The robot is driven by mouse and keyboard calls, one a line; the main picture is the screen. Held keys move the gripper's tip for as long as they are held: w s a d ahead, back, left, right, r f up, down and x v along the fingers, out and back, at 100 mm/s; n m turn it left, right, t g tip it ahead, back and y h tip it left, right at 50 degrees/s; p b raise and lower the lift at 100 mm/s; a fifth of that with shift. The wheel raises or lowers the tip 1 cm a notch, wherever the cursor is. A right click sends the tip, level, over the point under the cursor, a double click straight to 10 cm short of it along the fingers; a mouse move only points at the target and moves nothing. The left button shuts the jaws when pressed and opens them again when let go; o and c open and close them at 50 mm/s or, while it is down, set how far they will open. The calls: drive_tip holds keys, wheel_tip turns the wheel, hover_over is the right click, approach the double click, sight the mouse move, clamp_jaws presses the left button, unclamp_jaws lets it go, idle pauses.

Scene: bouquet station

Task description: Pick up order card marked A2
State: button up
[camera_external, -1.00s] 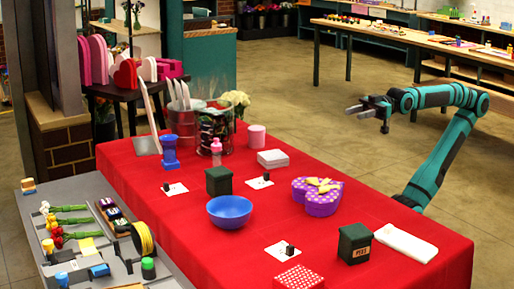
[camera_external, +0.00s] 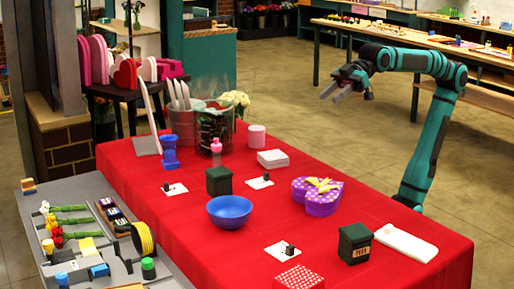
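Three white order cards, each with a small black piece on it, lie on the red table: one at the left (camera_external: 175,190), one near the middle (camera_external: 261,183) and one at the front (camera_external: 277,252). Their marks are too small to read, so I cannot tell which is A2. My gripper (camera_external: 332,93) is in the air above the far right side of the table, well away from all the cards. Its fingers look apart, with nothing between them.
A blue bowl (camera_external: 229,211), a dark green box (camera_external: 219,181), a purple heart box (camera_external: 318,197) and a dark green bin (camera_external: 354,244) stand around the cards. The table's right middle has bare cloth.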

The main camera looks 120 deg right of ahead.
drive_tip(key=w+a+r+g, duration=0.1)
drive_tip(key=w+a+g, duration=0.1)
drive_tip(key=w, duration=0.3)
drive_tip(key=w+a+r+g, duration=0.1)
drive_tip(key=w+a+r, duration=0.15)
drive_tip(key=w, duration=0.35)
drive_tip(key=g+h, duration=0.1)
drive_tip(key=g, duration=0.9)
hover_over(288, 247)
drive_tip(key=shift+n, duration=0.4)
drive_tip(key=f, duration=2.2)
drive_tip(key=shift+a+f, duration=0.3)
drive_tip(key=shift+f, duration=0.1)
drive_tip(key=shift+d+f, duration=0.2)
drive_tip(key=shift+f, duration=1.15)
drive_tip(key=shift+d+f, duration=0.15)
drive_tip(key=shift+f, duration=1.2)
clamp_jaws()
